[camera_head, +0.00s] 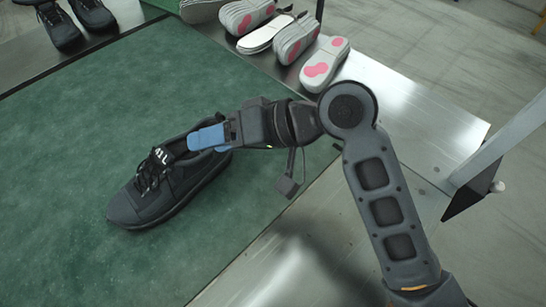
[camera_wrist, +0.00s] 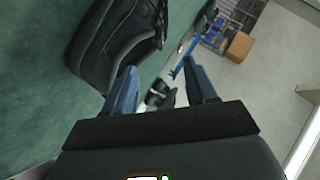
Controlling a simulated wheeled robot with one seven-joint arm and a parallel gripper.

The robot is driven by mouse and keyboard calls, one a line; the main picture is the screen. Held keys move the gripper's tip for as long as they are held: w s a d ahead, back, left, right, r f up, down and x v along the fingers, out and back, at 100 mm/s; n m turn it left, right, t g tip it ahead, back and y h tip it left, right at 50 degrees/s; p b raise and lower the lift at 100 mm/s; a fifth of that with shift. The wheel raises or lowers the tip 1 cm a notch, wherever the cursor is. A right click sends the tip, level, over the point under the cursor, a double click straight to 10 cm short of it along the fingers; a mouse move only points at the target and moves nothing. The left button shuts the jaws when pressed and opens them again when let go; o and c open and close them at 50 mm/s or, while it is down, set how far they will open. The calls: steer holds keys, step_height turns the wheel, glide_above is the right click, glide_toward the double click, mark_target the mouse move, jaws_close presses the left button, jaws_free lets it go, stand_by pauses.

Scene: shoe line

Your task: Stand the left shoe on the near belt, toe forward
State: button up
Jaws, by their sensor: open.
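A black shoe (camera_head: 170,180) stands sole down on the green belt (camera_head: 75,130), with its toe to the lower left and its heel to the upper right. A white mark on its tongue seems to read "41L". My gripper (camera_head: 208,137) is at the heel end, its blue fingers over the shoe's collar. In the wrist view the gripper (camera_wrist: 160,72) is open, with a gap between the fingers. The shoe (camera_wrist: 115,45) lies at the upper left there, and the left finger overlaps its edge. I cannot tell whether that finger touches it.
Several grey soles, some with pink patches (camera_head: 318,70), lie on a metal ledge (camera_head: 420,110) at the back right. More black shoes (camera_head: 60,25) stand at the far left beyond the belt's metal edge. The belt left of the shoe is clear. A post (camera_head: 500,140) stands at the right.

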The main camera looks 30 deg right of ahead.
steer(key=shift+f, duration=0.1)
